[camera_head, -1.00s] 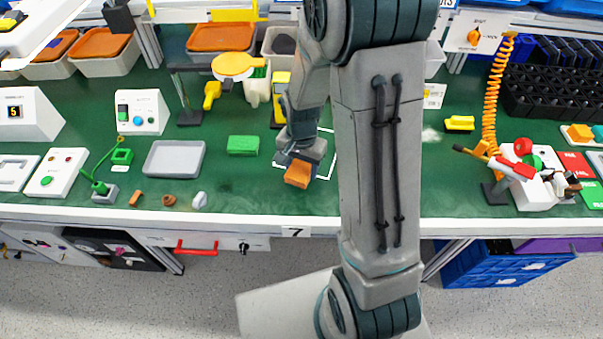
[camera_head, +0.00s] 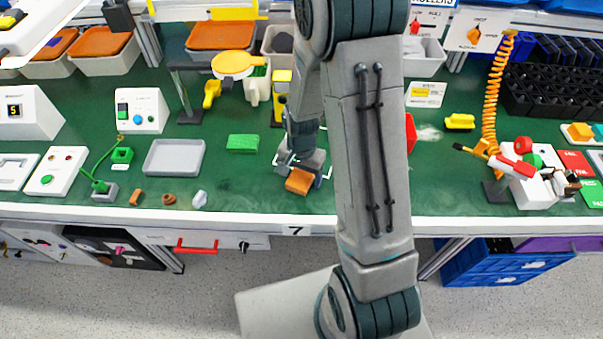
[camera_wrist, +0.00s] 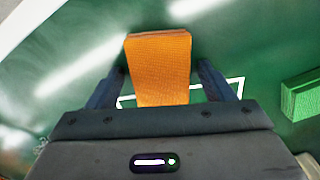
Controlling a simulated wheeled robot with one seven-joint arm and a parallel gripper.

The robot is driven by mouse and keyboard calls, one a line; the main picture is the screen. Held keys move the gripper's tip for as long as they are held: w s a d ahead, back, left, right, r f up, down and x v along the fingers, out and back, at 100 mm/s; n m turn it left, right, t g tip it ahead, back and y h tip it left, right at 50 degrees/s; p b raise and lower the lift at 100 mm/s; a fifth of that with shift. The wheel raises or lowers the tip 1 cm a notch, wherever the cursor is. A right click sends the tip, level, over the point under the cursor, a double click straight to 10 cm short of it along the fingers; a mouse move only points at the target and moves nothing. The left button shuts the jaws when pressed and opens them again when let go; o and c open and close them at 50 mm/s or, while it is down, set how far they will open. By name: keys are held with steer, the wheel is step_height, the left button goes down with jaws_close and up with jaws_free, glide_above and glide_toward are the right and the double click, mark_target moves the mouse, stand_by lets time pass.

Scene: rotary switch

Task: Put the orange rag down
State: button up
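The orange rag (camera_head: 299,181) is a small block-shaped piece below my gripper (camera_head: 303,165), low over the green tabletop near its front edge. In the wrist view the rag (camera_wrist: 161,70) lies between the two dark fingers of my gripper (camera_wrist: 161,68), which appear shut on it at its sides. The contact is hard to make out. I cannot tell whether the rag's underside touches the table. A white outlined square (camera_wrist: 234,88) on the tabletop shows behind the rag, partly hidden by my gripper.
A green block (camera_head: 243,143) lies left of my gripper; it shows at the right of the wrist view (camera_wrist: 302,96). A grey tray (camera_head: 174,157) and small loose pieces (camera_head: 168,199) are further left. A yellow stand (camera_head: 281,94) is behind. The table's front edge (camera_head: 230,219) is close.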

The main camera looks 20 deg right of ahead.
mark_target(301, 176)
steer(key=shift+r, duration=0.15)
step_height(301, 176, up, 11)
steer(key=s+r+n+t, duration=0.3)
steer(key=s+r+n, duration=0.5)
steer(key=s+r, duration=0.5)
steer(key=shift+s, duration=0.6)
steer(key=shift+o, duration=0.6)
stand_by(0.4)
